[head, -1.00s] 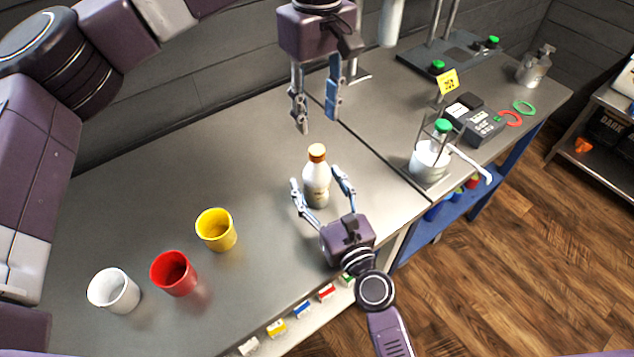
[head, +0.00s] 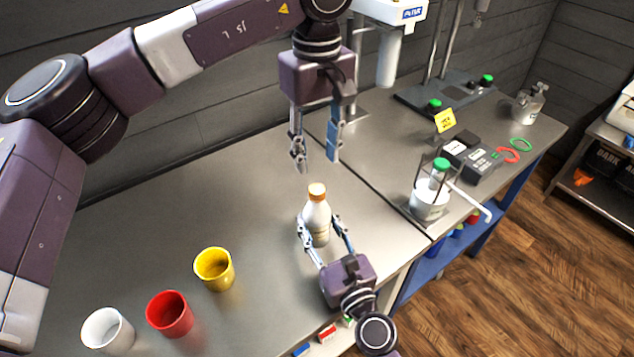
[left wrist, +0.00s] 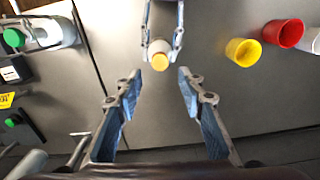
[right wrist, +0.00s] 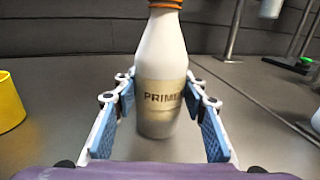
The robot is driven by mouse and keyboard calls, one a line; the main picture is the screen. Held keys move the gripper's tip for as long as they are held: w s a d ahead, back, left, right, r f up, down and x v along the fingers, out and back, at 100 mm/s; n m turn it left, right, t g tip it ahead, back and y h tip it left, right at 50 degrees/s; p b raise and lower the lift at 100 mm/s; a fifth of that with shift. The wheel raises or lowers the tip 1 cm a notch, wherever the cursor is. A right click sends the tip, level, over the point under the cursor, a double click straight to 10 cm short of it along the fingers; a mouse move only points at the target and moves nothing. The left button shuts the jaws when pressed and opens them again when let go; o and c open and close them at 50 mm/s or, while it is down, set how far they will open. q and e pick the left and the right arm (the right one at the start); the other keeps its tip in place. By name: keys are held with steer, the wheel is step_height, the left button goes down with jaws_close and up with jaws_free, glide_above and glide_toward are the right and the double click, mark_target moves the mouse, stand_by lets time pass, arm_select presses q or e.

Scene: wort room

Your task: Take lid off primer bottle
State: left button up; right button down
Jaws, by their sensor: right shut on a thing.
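The primer bottle (head: 316,228) is white with an orange lid (head: 317,192) and stands upright on the bench. In the right wrist view the bottle (right wrist: 160,60) shows a label reading "PRIM", its end cut off. My right gripper (head: 318,219) is shut on the bottle's body from the front, one finger on each side. My left gripper (head: 317,166) points down above the lid, open and empty. In the left wrist view the lid (left wrist: 159,62) lies just beyond the open fingertips (left wrist: 159,77), roughly midway between them, not touching.
White (head: 108,332), red (head: 170,315) and yellow (head: 214,268) cups stand left of the bottle. To the right are a white beaker (head: 429,202) with a green-topped item, a dark device (head: 472,158) and a yellow sign (head: 445,120).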

mark_target(317, 189)
arm_select(q)
steer(key=m, duration=1.2)
steer(key=shift+f, duration=4)
steer(key=shift+c, duration=0.2)
